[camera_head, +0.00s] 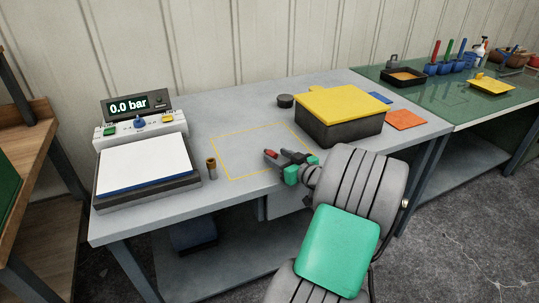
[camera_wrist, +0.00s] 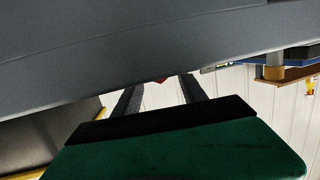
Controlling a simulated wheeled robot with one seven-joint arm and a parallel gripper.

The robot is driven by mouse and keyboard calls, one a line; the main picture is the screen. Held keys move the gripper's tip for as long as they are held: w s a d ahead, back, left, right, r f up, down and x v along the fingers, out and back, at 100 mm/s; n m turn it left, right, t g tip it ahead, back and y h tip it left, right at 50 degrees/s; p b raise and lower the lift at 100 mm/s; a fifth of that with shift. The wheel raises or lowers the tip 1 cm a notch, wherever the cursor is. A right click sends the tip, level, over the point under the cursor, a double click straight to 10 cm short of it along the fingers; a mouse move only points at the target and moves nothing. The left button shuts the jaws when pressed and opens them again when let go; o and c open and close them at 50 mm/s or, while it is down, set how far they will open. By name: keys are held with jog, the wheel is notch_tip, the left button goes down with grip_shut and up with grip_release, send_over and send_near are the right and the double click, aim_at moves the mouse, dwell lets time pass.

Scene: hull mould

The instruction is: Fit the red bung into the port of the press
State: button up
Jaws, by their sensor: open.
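The press (camera_head: 147,165) stands at the left of the grey table, with a white top, a blue edge and a display reading 0.0 bar. A short grey post with a brass-coloured top (camera_head: 211,165) stands at its right side; I cannot tell if this is the port. My gripper (camera_head: 276,153) is open over the middle of the table, pointing left. A small red piece, apparently the bung (camera_head: 271,154), shows at its fingertips. A red bit also shows between the fingers in the wrist view (camera_wrist: 161,80), mostly hidden by a grey surface. I cannot tell whether it touches a finger.
A yellow outline (camera_head: 236,137) marks the bare table between the press and my gripper. A dark box with a yellow lid (camera_head: 340,104) stands behind my gripper, with a dark round piece (camera_head: 285,101) beside it. An orange square (camera_head: 405,120) lies to the right.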

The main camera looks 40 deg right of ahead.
aim_at(270, 154)
jog(key=x, duration=0.3)
jog(key=shift+a, duration=0.1)
grip_shut()
dwell(0.4)
